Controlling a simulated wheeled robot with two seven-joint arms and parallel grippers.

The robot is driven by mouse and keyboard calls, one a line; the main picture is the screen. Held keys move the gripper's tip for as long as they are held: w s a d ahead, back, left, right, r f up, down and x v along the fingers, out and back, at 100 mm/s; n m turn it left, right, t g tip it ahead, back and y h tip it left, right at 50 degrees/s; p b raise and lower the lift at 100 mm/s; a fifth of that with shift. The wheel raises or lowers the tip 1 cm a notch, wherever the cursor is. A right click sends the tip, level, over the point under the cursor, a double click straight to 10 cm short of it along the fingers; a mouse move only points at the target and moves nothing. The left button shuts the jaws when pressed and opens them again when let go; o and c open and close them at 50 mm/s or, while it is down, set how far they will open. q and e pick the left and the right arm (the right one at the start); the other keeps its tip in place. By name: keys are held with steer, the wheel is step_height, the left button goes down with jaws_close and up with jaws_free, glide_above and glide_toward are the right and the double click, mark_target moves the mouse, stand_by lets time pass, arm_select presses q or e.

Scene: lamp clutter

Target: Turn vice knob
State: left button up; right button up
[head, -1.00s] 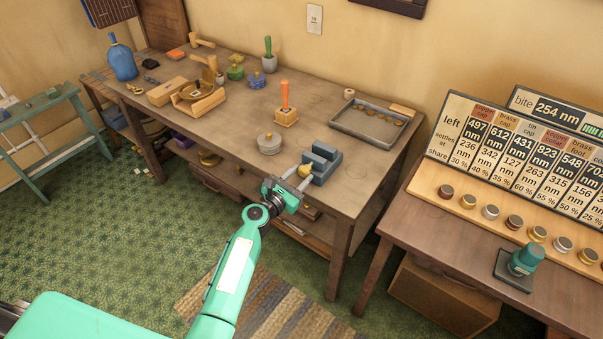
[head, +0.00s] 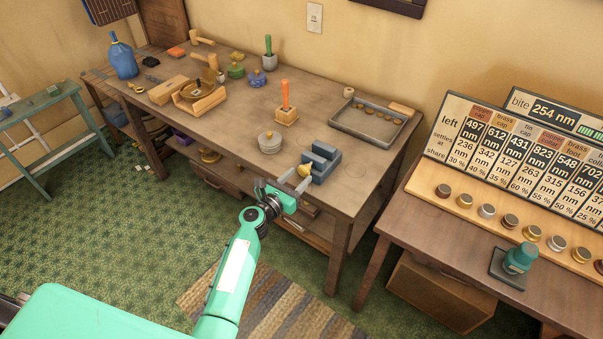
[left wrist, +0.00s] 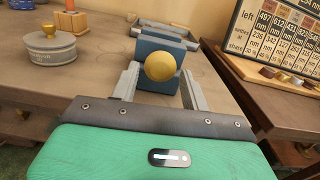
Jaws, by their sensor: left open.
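The blue-grey vice (head: 322,164) stands near the front right edge of the wooden workbench. Its round yellow knob (head: 305,170) faces the front edge. In the left wrist view, the knob (left wrist: 160,66) is in front of the vice body (left wrist: 158,44). My left gripper (head: 289,177) is open just in front of the knob. In the left wrist view, its two grey fingers (left wrist: 160,76) stand on either side of the knob, with a gap on each side. Whether the fingertips reach past the knob is unclear. My right gripper is out of view.
A round grey tin (head: 269,143) and an orange-handled tool in a wooden block (head: 286,113) stand left of the vice. A grey tray (head: 364,125) lies behind it. A second table (head: 425,230) with a sign board (head: 520,160) is to the right.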

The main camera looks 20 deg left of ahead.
arm_select(q)
steer(key=v, duration=0.3)
steer(key=shift+s+a+p, duration=0.1)
steer(key=shift+s+p, duration=0.2)
steer(key=shift+s, duration=0.1)
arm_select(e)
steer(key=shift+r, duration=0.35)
